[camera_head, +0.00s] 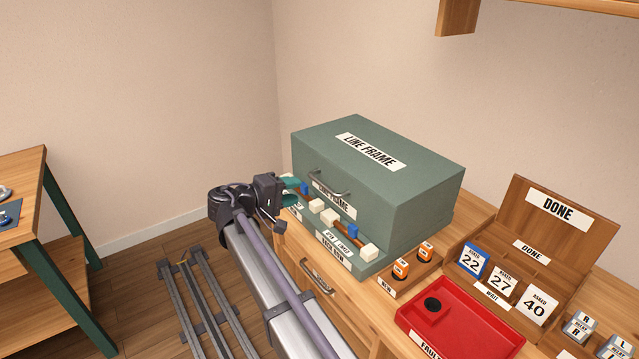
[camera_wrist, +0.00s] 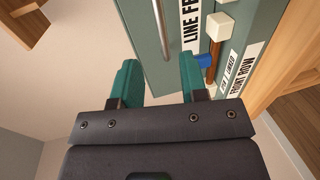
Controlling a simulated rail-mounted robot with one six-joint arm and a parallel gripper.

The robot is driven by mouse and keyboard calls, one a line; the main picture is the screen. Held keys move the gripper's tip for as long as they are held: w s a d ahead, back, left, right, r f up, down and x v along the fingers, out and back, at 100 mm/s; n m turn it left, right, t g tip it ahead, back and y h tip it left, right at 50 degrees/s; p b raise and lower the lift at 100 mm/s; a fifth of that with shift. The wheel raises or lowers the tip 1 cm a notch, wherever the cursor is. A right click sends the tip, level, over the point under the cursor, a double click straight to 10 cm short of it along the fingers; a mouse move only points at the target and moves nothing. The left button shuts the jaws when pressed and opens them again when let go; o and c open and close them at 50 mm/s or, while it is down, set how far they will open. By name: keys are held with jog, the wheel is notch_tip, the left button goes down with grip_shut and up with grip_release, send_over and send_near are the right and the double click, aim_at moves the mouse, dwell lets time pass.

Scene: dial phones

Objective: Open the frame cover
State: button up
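The frame cover (camera_head: 378,160) is the green box top labelled LINE FRAME, and it stands closed on the desk. Its metal bar handle (camera_head: 329,183) is on the front face. My gripper (camera_head: 289,184) is just left of the cover's front, near the handle. In the wrist view my gripper (camera_wrist: 160,62) has its two teal fingers wide apart with nothing held. The handle (camera_wrist: 161,25) shows there as an upright bar, lined up with the gap between the fingers. I cannot tell whether the bar is between the tips or still beyond them.
A front row of white and blue plugs (camera_head: 330,216) sits below the cover's front. A drawer handle (camera_head: 317,277) is lower on the desk. An orange relay holder (camera_head: 400,270), red tray (camera_head: 440,335) and DONE box (camera_head: 560,210) stand to the right. A wall shelf (camera_head: 458,17) is above.

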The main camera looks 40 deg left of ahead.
aim_at(321, 185)
jog(key=b+x, duration=0.2)
jog(key=x, duration=0.8)
jog(key=shift+w+d, duration=0.1)
jog(key=shift+d, duration=0.05)
grip_shut()
